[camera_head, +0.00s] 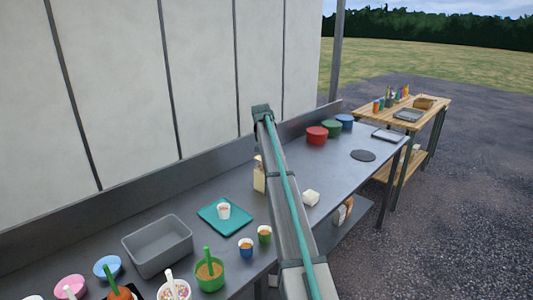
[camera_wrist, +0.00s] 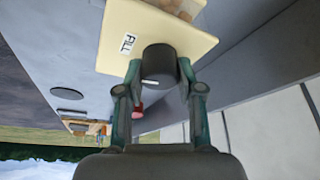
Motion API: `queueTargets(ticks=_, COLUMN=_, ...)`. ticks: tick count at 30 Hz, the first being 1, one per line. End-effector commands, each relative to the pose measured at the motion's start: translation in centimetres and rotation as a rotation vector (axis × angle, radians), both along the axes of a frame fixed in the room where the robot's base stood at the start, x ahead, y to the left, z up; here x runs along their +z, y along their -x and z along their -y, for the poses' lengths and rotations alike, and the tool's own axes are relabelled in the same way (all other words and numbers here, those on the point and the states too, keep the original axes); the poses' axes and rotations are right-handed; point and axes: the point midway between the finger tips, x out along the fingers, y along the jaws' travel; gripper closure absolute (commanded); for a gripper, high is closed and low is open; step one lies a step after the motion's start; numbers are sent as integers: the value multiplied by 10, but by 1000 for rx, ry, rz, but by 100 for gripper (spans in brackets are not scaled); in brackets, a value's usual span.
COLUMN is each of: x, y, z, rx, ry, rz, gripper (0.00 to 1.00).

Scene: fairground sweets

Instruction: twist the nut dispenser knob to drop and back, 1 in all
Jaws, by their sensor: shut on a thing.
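The nut dispenser is a cream box, partly hidden behind my arm in the head view (camera_head: 259,177). In the wrist view its cream body (camera_wrist: 112,35) shows a label that seems to read FILL, with brown contents visible at the top edge. Its dark round knob (camera_wrist: 158,62) has a pale mark on its side. My gripper (camera_wrist: 160,75) is shut on the knob, one finger on each side. The gripper is hidden behind my arm in the head view.
A teal tray (camera_head: 208,218) with a white cup (camera_head: 224,211) lies left of the dispenser. A grey bin (camera_head: 140,255), topping bowls (camera_head: 209,272) and small cups (camera_head: 246,247) stand nearer. Red, green and blue bowls (camera_head: 317,135) stand further back. A wall runs behind the counter.

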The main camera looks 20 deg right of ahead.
Motion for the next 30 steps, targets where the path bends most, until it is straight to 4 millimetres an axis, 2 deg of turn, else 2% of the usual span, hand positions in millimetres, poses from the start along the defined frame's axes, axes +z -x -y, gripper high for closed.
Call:
queueTargets(ticks=9, x=0, y=0, z=0, rx=-120, ry=-1, rz=-1, gripper=98)
queueTargets(ticks=24, x=0, y=0, z=0, rx=-140, ry=-1, rz=0, gripper=98)
queueTargets(ticks=25, x=0, y=0, z=0, rx=-140, ry=-1, rz=0, gripper=62)
queueTargets(ticks=29, x=0, y=0, z=0, rx=-139, ry=-1, rz=0, gripper=40)
queueTargets(ticks=30, x=0, y=0, z=0, rx=-139, ry=-1, rz=0, gripper=38)
